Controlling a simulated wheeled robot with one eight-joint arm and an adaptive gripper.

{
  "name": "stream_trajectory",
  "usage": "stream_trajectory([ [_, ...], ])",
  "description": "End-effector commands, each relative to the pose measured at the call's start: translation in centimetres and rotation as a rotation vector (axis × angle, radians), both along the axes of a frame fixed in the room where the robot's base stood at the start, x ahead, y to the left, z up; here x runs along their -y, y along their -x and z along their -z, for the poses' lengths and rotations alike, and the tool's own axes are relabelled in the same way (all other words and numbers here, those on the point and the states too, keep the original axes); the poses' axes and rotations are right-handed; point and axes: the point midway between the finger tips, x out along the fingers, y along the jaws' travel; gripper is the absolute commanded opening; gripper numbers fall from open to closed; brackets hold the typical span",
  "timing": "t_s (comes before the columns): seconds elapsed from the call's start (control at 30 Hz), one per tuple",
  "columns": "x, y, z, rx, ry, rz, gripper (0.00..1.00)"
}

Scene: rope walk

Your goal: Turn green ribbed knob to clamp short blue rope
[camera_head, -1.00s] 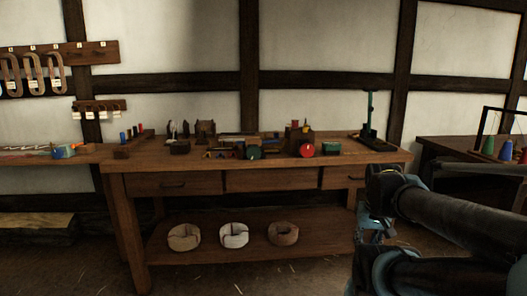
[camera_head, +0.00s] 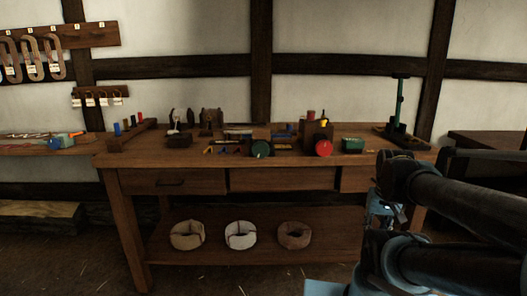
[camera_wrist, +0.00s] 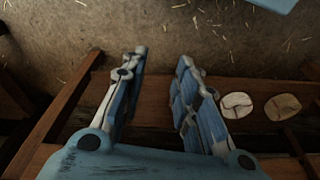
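The green knob (camera_head: 261,149) is a round disc on the front edge of the workbench, near its middle. Its ribs are too small to make out. I cannot pick out the short blue rope for certain; small blue bits (camera_head: 282,135) lie behind the green knob. My gripper (camera_wrist: 161,57) is open and empty in the wrist view, over the floor and the bench's lower parts. It is well away from the knob, low and to the right in the head view.
The workbench (camera_head: 212,162) has drawers and a lower shelf with three coiled ropes (camera_head: 240,235). A green upright stand (camera_head: 399,103) is at its right end and a peg rack (camera_head: 130,135) at its left. Another table (camera_head: 489,142) stands at the right. Floor in front is clear.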

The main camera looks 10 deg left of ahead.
Motion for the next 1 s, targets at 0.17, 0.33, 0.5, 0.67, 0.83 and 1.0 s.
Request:
stream_trajectory([
  [0.17, -0.2, 0.5, -1.1, 0.01, 0.002, -0.023, 0.28],
  [0.33, -1.5, -2.0, -4.9, -0.005, 0.015, -0.15, 0.28],
  [0.5, -4.1, -5.9, -10.4, -0.025, 0.036, -0.362, 0.28],
  [0.67, -7.4, -9.6, -15.2, -0.045, 0.057, -0.569, 0.28],
  [0.83, -11.7, -13.4, -19.8, -0.063, 0.077, -0.788, 0.28],
  [1.0, -16.9, -16.8, -23.7, -0.08, 0.097, -1.007, 0.28],
])
